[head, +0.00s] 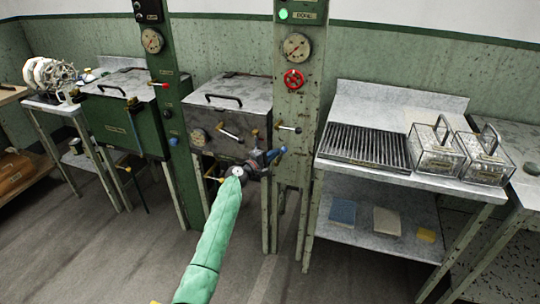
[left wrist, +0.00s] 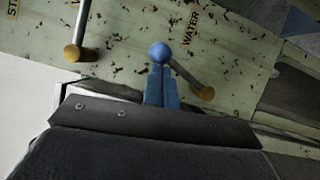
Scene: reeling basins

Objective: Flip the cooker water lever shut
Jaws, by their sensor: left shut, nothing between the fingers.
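The water lever shows in the left wrist view as a rod ending in a blue ball knob (left wrist: 160,52), with a brass hub (left wrist: 207,93) to its lower right, beside the WATER label. In the head view its blue knob (head: 283,149) is by the post, partly crowded by my gripper. My left gripper (head: 272,155) is shut and empty. Its blue fingertips (left wrist: 161,70) overlap the lower edge of the ball in the wrist view; whether they touch it I cannot tell. My right gripper is not in view.
A second lever (left wrist: 83,30) with a brass hub is left of the water lever. A steel table (head: 345,105) with a grate and glass boxes is at right.

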